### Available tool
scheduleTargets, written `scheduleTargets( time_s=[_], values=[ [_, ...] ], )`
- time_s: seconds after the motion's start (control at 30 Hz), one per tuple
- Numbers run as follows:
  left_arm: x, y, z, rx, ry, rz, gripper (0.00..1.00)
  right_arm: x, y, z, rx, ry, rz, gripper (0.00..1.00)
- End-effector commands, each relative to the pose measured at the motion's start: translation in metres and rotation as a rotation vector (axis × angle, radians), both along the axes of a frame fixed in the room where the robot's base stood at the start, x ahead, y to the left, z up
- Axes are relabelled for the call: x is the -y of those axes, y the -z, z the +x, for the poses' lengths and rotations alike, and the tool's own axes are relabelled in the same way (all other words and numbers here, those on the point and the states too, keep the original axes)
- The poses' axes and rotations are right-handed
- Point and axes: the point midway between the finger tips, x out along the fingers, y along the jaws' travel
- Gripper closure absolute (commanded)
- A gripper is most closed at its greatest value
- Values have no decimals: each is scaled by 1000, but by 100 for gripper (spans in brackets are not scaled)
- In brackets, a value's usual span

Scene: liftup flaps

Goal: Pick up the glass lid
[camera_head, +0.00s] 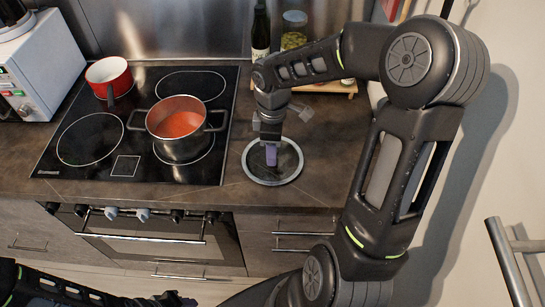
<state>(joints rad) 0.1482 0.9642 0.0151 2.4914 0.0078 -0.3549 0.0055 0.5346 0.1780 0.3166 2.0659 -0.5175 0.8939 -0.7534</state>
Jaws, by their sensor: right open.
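The glass lid (286,176) lies on the brown countertop, just right of the stove. It is round with a pale metal rim, and its dark glass middle is partly covered by my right gripper. My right gripper (271,156) points down over the lid's centre, with a purple-grey finger part near the lid's middle. Its fingers are open. Whether they touch the lid's knob cannot be seen. My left gripper (165,299) is low at the bottom edge, far from the lid, and is too small and cut off to tell its opening.
A steel pot (180,148) with red soup and a small red pan (120,77) stand on the black stove (62,165). A white appliance (40,65) is at the left. A bottle (260,32) and jar (293,36) stand behind my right arm. Counter at the lid's left front is clear.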

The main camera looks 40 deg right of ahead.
Motion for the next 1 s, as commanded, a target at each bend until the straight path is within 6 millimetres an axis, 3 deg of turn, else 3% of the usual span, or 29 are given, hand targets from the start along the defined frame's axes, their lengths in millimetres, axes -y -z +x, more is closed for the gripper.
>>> scheduleTargets(
  time_s=[0.33,0.83,1.0],
  values=[
    [0,0,0,0,0,0,64,0,0,0,0,0,0,59],
    [0,0,0,0,0,0,64,0,0,0,1,0,-1,99],
    [0,0,0,0,0,0,64,0,0,0,1,-1,-1,100]
  ],
)
